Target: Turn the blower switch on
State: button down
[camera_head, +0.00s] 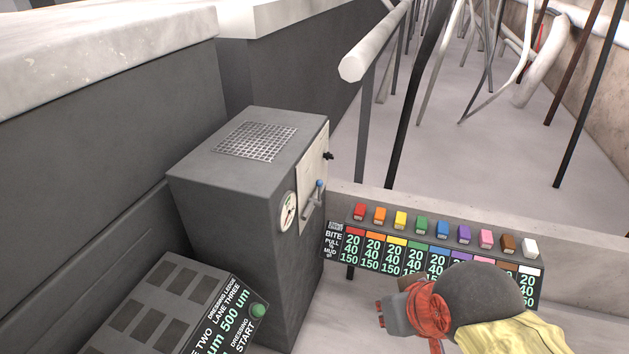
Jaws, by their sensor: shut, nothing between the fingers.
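A dark grey cabinet (230,180) with a grille on top stands left of centre in the head view. Its right side carries a pale panel (313,175) with a small lever with a blue tip (318,186), and a small black knob (328,155) at the panel's edge. A round dial (288,212) is mounted beside the panel. I can read no blower label, so I cannot tell which of these is the blower switch. My gripper (388,318) is shut and empty at the lower right, apart from the cabinet and below the lever in the picture. My arm partly hides the colour chart.
A chart board (345,258) with numbers and a row of coloured blocks (421,225) stands on the right. A dark console (165,315) with a green button (257,311) is at lower left. A white-ended rail (365,60) and pipes rise behind. Pale floor shows between cabinet and gripper.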

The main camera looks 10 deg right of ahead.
aim_at(328, 155)
jog(key=i+l+z, duration=0.1)
jog(key=i+l, duration=0.15)
jog(key=i, duration=0.2)
jog(key=i+l+z, duration=0.1)
jog(key=i+l, duration=0.15)
jog(key=i, duration=0.2)
jog(key=i+l+z, duration=0.1)
jog(key=i, duration=0.35)
jog(key=l, duration=0.1)
